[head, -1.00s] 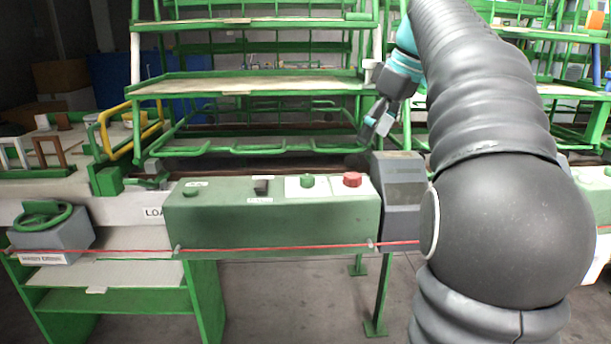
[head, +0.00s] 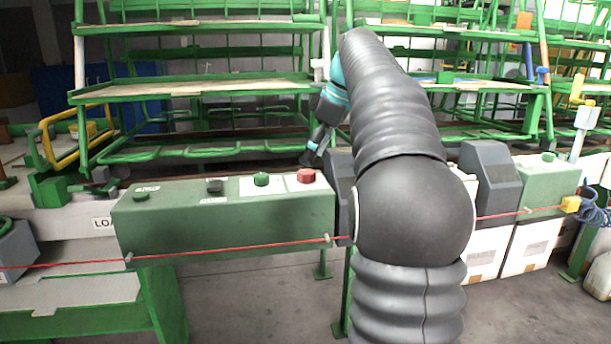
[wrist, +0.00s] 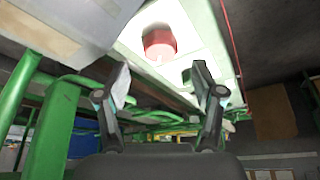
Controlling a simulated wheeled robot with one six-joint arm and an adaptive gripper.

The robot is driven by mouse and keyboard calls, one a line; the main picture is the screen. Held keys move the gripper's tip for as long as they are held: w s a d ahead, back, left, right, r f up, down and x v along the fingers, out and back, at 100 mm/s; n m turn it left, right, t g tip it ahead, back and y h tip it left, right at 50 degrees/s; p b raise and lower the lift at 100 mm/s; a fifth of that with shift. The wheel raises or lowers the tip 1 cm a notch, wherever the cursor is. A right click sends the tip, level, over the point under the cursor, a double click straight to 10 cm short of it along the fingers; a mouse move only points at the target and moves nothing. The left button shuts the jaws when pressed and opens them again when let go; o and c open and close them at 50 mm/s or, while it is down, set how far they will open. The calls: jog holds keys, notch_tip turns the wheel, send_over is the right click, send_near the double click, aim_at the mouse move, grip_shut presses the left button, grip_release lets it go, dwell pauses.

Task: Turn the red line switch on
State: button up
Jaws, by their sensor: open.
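A red knob (head: 306,176) sits on top of the right end of a long green control box (head: 225,222). It also shows in the wrist view (wrist: 158,42), on a pale plate, beyond and between the two fingertips. My gripper (head: 309,158) is just above and behind the red knob in the head view, partly hidden by distance and my arm. In the wrist view my gripper (wrist: 160,80) is open, with nothing between its fingers. I cannot tell whether a finger touches the knob.
The box also carries a black switch (head: 214,186), a green button (head: 261,179) and another green button (head: 141,196). A red cord (head: 215,250) runs across its front. Green racks (head: 190,90) stand behind. A grey housing (head: 487,175) stands at right.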

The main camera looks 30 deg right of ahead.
aim_at(307, 171)
jog(key=shift+b+x, duration=0.4)
jog(key=shift+x, duration=1.8)
